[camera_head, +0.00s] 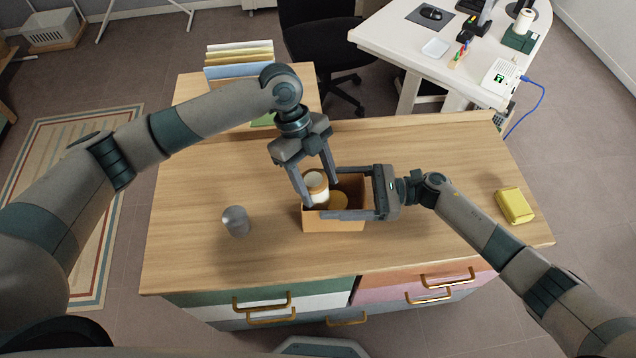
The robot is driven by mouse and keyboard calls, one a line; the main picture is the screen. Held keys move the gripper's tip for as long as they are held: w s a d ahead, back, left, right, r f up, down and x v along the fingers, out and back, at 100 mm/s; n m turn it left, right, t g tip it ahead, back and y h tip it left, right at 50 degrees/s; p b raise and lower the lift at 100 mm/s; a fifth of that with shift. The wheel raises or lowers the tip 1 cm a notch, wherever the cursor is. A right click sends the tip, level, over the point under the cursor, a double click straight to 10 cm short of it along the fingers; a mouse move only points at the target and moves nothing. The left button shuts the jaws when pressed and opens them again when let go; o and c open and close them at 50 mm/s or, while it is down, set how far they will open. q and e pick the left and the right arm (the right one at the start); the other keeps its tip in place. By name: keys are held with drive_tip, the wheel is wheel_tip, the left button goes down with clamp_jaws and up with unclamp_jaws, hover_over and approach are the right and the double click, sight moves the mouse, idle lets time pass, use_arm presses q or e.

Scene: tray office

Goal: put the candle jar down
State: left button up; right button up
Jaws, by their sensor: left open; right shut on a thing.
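A white jar with a brown top (317,190), which looks like the candle jar, stands in the left part of an open tan box (333,225) on the wooden desk top. My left gripper (319,192) reaches down into the box, open, with a finger on each side of the jar; contact cannot be told. My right gripper (332,193) comes from the right, with one finger along the front of the box and one along the back, shut on the box. A round golden-yellow thing (339,201) lies in the box beside the jar, partly hidden.
A grey cylinder (236,221) stands on the desk left of the box. A yellow block (514,205) lies at the right. A file rack (238,62) stands behind. The desk top (190,190) is mostly clear. A white desk (400,40) is at the back right.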

use_arm(q)
drive_tip(key=v, duration=1.1)
drive_tip(key=shift+r, duration=0.35)
drive_tip(key=shift+w, duration=0.1)
use_arm(e)
drive_tip(key=o, duration=1.1)
drive_tip(key=d, duration=0.4)
drive_tip(key=w+d, duration=0.1)
drive_tip(key=d, duration=0.7)
drive_tip(key=shift+w, duration=0.15)
